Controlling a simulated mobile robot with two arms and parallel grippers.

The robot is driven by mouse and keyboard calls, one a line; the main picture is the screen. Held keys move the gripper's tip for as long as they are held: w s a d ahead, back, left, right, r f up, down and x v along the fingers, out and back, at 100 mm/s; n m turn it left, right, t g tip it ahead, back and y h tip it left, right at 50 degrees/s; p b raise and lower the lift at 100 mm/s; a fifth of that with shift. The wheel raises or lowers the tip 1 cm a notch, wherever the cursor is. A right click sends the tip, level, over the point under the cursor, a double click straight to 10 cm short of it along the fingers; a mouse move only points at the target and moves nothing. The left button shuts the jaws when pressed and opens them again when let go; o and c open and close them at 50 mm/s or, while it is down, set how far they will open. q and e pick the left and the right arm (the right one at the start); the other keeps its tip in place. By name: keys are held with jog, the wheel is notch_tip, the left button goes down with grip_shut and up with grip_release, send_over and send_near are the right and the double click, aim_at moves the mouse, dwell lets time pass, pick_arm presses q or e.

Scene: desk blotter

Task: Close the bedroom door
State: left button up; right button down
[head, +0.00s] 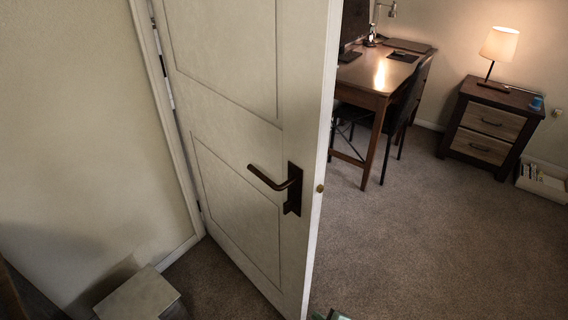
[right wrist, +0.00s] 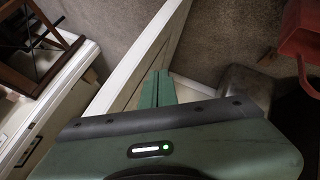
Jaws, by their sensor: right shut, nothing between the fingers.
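The bedroom door (head: 232,120) is a pale panelled door standing open, hinged on its left side. Its dark lever handle (head: 275,180) and a latch on the door's edge show in the head view. My right gripper (head: 332,315) only just shows at the bottom edge of the head view, by the foot of the door. In the right wrist view its green fingers (right wrist: 156,88) are together and empty, close to a long white edge that looks like the door (right wrist: 140,52). I cannot tell whether they touch it. My left gripper is not in view.
Beyond the door are a wooden desk (head: 368,78), a dark chair (head: 401,100) and a nightstand (head: 483,130) with a lit lamp (head: 499,45). Carpet (head: 430,250) to the right of the door is clear. A pale box-like thing (head: 140,295) stands at lower left.

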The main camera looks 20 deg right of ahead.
aim_at(287, 168)
jog(key=w+a+r+n+t, duration=0.15)
jog(key=w+r, duration=0.25)
jog(key=r, duration=0.4)
jog(key=w+a+r+n+t, duration=0.15)
jog(key=w+r, duration=0.25)
jog(key=r, duration=0.5)
notch_tip(287, 168, up, 26)
jog(key=a+n+t+y+p, duration=0.1)
jog(key=a+n+t+y, duration=0.2)
jog(key=n+t, duration=0.3)
jog(key=shift+n+g, duration=0.3)
jog(key=shift+n, duration=0.1)
jog(key=x, duration=0.3)
jog(key=p+x, duration=0.1)
jog(key=x, duration=0.6)
jog(key=shift+d+f+p, duration=0.1)
jog(key=shift+d+p, duration=0.2)
jog(key=w+d, duration=0.1)
jog(key=w+d+p, duration=0.1)
jog(key=d, duration=0.1)
jog(key=shift+w+d+f, duration=0.15)
jog(key=shift+w+d, duration=0.05)
jog(key=shift+d, duration=0.05)
